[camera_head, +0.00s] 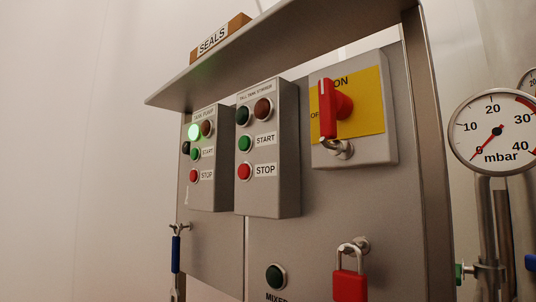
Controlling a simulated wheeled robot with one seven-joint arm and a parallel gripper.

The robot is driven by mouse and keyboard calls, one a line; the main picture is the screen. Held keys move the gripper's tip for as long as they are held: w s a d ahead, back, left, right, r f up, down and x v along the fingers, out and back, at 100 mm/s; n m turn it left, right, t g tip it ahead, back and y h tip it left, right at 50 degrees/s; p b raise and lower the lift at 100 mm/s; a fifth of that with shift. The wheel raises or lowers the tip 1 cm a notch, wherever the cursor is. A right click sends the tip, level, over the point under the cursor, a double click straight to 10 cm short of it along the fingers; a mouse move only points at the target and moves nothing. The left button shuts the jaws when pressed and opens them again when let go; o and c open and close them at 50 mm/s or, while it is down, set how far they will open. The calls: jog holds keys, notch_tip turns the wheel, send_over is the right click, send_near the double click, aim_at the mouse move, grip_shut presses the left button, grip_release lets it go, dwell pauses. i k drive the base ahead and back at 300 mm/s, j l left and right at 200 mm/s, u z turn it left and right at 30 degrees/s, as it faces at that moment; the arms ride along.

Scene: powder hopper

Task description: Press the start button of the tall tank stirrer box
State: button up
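The tall tank stirrer box (289,190) is a grey box in the middle of the panel, its label at the top in small print. Its green start button (244,143) sits left of a START plate. Its red stop button (244,171) is directly below, beside a STOP plate. Above them are a dark green lamp (243,116) and a dark brown-red lamp (263,110), both looking unlit. Nothing covers the start button. My gripper is not in view.
A similar pump box (208,193) with a lit green lamp (194,131) stands close left. A yellow-faced switch (374,100) with a red handle protrudes at right. A red padlock (349,286) hangs below. A sloping hood (290,45) overhangs the boxes. A gauge (494,132) is far right.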

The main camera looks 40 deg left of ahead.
aim_at(243, 142)
jog(key=u, duration=1.3)
